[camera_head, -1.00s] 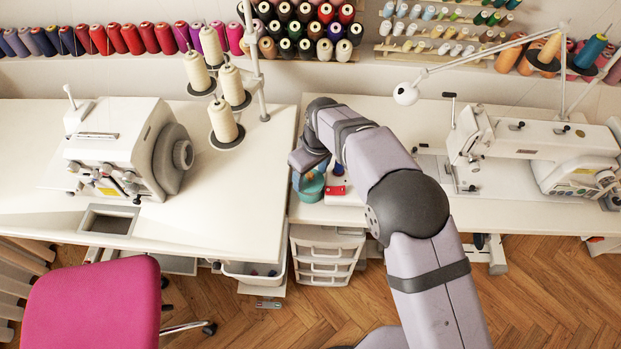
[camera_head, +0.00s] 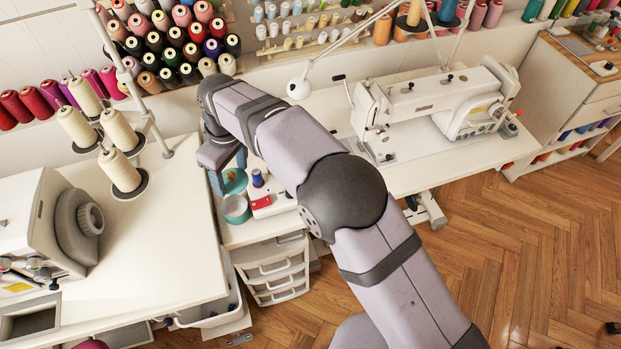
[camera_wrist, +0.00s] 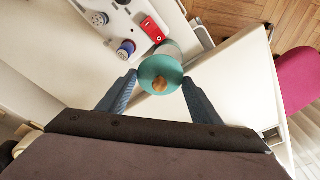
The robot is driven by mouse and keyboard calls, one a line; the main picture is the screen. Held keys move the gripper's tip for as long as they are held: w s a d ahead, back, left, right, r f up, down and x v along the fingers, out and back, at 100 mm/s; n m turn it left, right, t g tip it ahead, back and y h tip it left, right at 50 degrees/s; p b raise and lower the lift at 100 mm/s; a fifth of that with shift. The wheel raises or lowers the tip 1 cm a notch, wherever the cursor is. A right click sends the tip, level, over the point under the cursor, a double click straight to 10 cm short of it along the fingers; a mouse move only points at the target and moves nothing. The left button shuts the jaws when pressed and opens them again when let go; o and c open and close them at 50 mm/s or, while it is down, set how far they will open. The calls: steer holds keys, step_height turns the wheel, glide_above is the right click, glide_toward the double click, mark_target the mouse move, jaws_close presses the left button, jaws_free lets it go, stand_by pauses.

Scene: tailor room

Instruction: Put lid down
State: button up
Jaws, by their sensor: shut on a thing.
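The lid (camera_wrist: 161,74) is a teal disc with a round wooden knob, seen in the wrist view between the blue fingers of my gripper (camera_wrist: 161,80). My gripper is shut on it. In the head view the lid (camera_head: 235,181) shows below the gripper (camera_head: 238,166), partly hidden by it. A round teal container (camera_head: 236,209) stands on the white table by its front edge, nearer the camera than the lid. In the wrist view the lid covers part of the container (camera_wrist: 174,48); the height between them is hard to tell.
A red item (camera_head: 261,202) and a blue spool (camera_head: 257,179) are on a white base beside the container. A sewing machine (camera_head: 440,105) stands to the right, another (camera_head: 45,225) to the left. Spools on a stand (camera_head: 119,168) are left of my arm. White drawers (camera_head: 275,268) are below.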

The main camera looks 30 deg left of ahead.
steer(key=w+d+f+m+t+h+b, duration=0.1)
steer(key=w+d+f+m+h+b, duration=0.1)
steer(key=w+d+m, duration=1.5)
steer(key=shift+w+f+m+t+h+b, duration=0.3)
steer(key=shift+w+f+m+b, duration=0.55)
steer(key=shift+m, duration=1.75)
steer(key=shift+d+f+p, duration=0.15)
steer(key=shift+f+p, duration=0.95)
steer(key=shift+f, duration=3.65)
steer(key=shift+f, duration=0.15)
steer(key=o, duration=1)
steer(key=shift+o, duration=0.2)
steer(key=shift+w, duration=0.1)
